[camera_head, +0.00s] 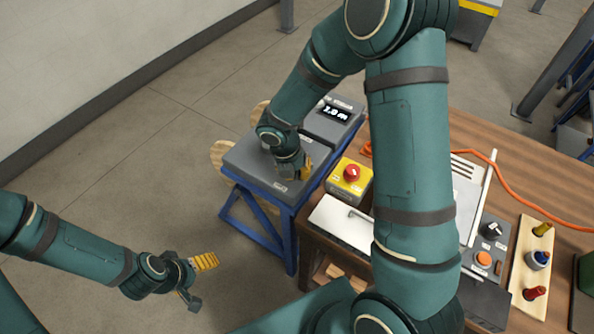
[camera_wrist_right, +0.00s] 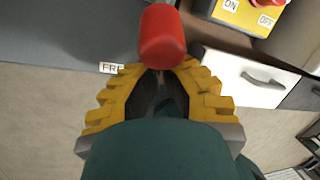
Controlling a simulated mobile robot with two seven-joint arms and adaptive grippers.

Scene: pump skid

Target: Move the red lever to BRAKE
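The red lever's knob (camera_wrist_right: 162,38) shows in the right wrist view, between the yellow fingertips of my right gripper (camera_wrist_right: 160,68). The fingers close in on both sides of the knob and seem to touch it. A partly covered label (camera_wrist_right: 110,68) reading "FRE" is left of the knob; no BRAKE lettering is readable. In the head view my right gripper (camera_head: 304,168) is low over the grey-topped blue stand (camera_head: 250,160), and the lever is hidden there. My left gripper (camera_head: 196,281) is open and empty above the floor.
A yellow box with a red button (camera_head: 351,178) stands on the wooden table, beside a white drawer unit (camera_head: 340,222). A control panel (camera_head: 487,258) and a peg board (camera_head: 531,265) are at the right. Floor left is clear.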

